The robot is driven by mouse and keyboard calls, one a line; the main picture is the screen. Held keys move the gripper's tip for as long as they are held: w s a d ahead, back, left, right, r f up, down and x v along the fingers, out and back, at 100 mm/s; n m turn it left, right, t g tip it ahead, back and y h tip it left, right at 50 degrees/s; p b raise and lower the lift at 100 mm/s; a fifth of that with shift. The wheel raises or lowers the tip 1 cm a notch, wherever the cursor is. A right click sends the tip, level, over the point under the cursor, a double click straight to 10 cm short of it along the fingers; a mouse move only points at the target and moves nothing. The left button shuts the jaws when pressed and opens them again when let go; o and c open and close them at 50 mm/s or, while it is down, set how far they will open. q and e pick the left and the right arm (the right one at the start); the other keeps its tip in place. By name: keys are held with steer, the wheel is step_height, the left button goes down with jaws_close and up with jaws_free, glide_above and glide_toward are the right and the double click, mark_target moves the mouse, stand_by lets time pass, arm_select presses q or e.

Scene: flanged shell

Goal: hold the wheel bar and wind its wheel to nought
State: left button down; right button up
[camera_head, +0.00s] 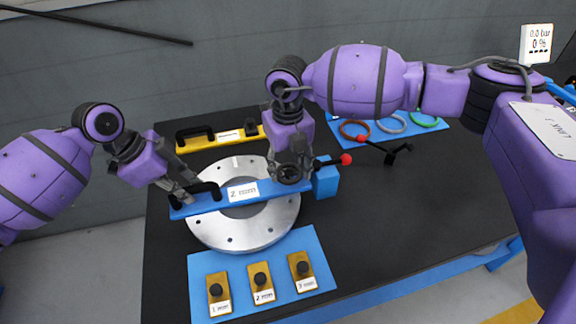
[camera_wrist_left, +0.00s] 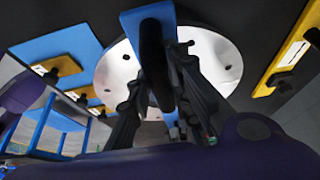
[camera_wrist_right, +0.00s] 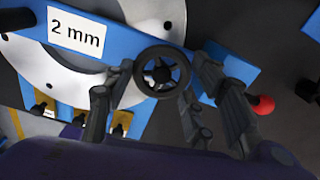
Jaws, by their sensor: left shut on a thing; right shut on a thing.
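The blue wheel bar (camera_head: 268,189), labelled "2 mm", lies across the metal flanged shell (camera_head: 275,222). Its black handle (camera_wrist_left: 153,62) is at the left end and its small black spoked wheel (camera_wrist_right: 163,73) is near the right end. My left gripper (camera_head: 196,194) is shut on the handle, with its fingers on either side of it in the left wrist view. My right gripper (camera_head: 289,168) points down at the wheel and is shut on it. In the right wrist view its fingers flank the rim. I see no readable scale on the wheel.
A yellow bar (camera_head: 222,137) with a black handle lies behind the shell. Yellow blocks with black knobs (camera_head: 260,275) sit on a blue mat in front. A red-knobbed black tool (camera_head: 385,150) and coloured rings (camera_head: 391,123) lie right. A display (camera_head: 540,42) reads 0.0 bar, 0 %.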

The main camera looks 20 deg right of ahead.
mark_target(290, 172)
steer(key=n, duration=0.5)
steer(key=shift+s+a+n, duration=0.1)
steer(key=shift+n, duration=0.2)
steer(key=n, duration=1)
steer(key=shift+n, duration=0.4)
steer(key=n, duration=0.5)
steer(key=shift+d+n, duration=0.3)
steer(key=o, duration=1.1)
step_height(290, 172, up, 12)
steer(key=shift+r, duration=0.1)
